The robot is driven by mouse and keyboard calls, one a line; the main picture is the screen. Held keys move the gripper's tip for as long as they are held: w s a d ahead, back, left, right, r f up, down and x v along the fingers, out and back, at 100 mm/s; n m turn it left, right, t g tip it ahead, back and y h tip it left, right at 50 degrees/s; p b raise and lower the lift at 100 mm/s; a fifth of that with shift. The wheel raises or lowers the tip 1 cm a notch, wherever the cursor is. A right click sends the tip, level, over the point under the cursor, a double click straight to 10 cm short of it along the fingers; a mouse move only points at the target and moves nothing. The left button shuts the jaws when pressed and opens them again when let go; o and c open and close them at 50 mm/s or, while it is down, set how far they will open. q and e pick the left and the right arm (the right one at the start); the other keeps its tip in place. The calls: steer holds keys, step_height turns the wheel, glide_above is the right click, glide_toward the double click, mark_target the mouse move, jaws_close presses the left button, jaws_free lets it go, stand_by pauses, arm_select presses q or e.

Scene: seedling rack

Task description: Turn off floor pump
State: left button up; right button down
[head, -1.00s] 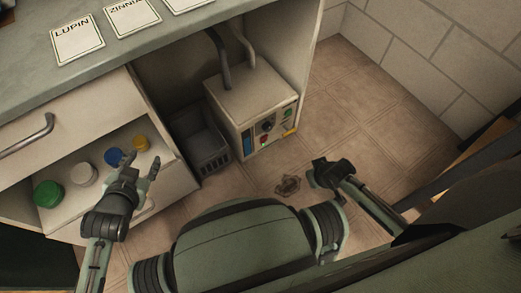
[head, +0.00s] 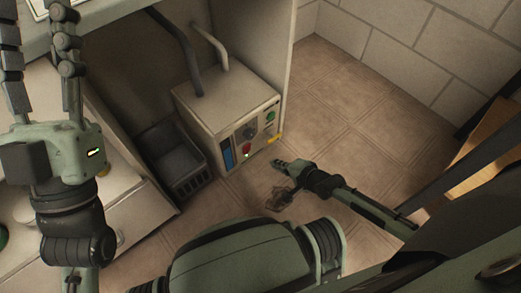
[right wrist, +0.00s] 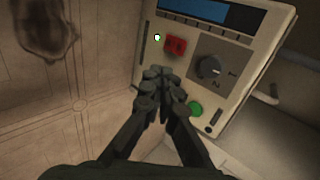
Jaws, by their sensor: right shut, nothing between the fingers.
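The floor pump (head: 215,110), a beige box with two hoses, stands on the floor in the bay under the bench. Its panel has a red switch (head: 246,148), a dark dial (head: 250,132), a green button (head: 270,117) and a blue window (head: 228,154). In the right wrist view, the red switch (right wrist: 175,46) has a lit green lamp (right wrist: 157,38) beside it. My right gripper (head: 279,165) is shut and empty, in front of the panel; its fingertips (right wrist: 163,80) appear just below the switch. My left gripper (head: 38,40) is open and raised at the left.
A dark slotted crate (head: 180,160) stands left of the pump. An open drawer (head: 130,215) is at the left, partly hidden by my left arm. Floor right of the pump is clear up to the wall.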

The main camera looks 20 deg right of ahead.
arm_select(q)
steer(key=shift+s+a+r, duration=0.1)
steer(key=shift+s+r, duration=0.05)
steer(key=shift+s, duration=0.05)
arm_select(e)
steer(key=shift+r, duration=0.1)
